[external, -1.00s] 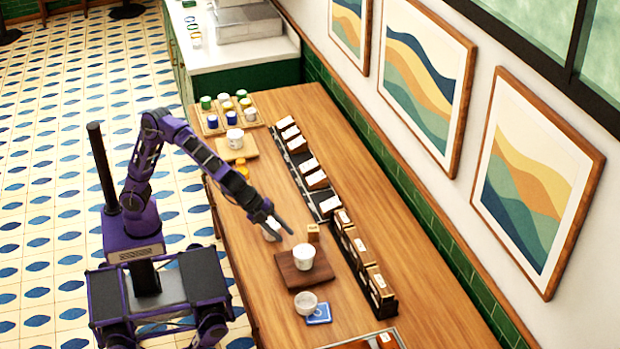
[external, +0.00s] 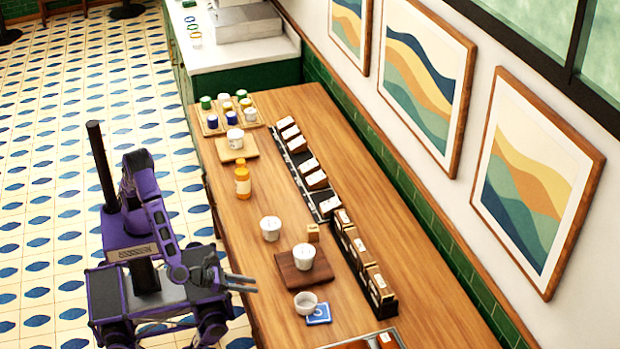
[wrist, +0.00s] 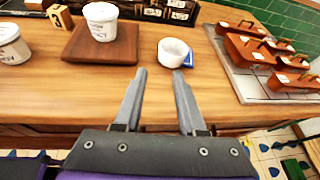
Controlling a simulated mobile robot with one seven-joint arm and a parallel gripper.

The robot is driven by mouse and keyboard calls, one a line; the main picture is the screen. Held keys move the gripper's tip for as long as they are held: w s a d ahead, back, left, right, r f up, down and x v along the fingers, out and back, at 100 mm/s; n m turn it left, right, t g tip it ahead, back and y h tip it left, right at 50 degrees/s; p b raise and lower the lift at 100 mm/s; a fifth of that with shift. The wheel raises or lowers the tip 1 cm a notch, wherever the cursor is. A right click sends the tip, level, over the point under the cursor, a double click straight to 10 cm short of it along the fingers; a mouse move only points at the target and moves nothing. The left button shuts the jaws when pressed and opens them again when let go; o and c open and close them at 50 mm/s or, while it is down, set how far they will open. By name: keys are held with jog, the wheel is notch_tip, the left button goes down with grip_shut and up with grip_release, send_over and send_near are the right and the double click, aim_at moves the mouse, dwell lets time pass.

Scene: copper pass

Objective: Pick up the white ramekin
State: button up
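The white ramekin (external: 306,302) is a small open bowl on the counter. It sits beside and partly over a blue card (external: 319,314), near the front edge. In the wrist view the ramekin (wrist: 173,52) is just beyond my fingertips, at the middle. My gripper (external: 245,284) is open and empty in front of the counter's edge, to the left of the ramekin in the external view. In the wrist view its two fingers (wrist: 158,78) are spread apart, and nothing is between them.
A lidded white tub (external: 304,256) stands on a dark wooden board (external: 286,272) behind the ramekin. Another white tub (external: 270,228) stands to its left. A numbered wooden block (external: 313,233) is near the board. A tray (wrist: 247,85) of brown boxes lies right in the wrist view.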

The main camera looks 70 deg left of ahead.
aim_at(305, 302)
jog(key=x, duration=1.6)
jog(key=shift+w+d+f, duration=0.1)
jog(key=shift+w+d, duration=0.1)
jog(key=shift+w, duration=0.05)
grip_shut()
dwell(0.7)
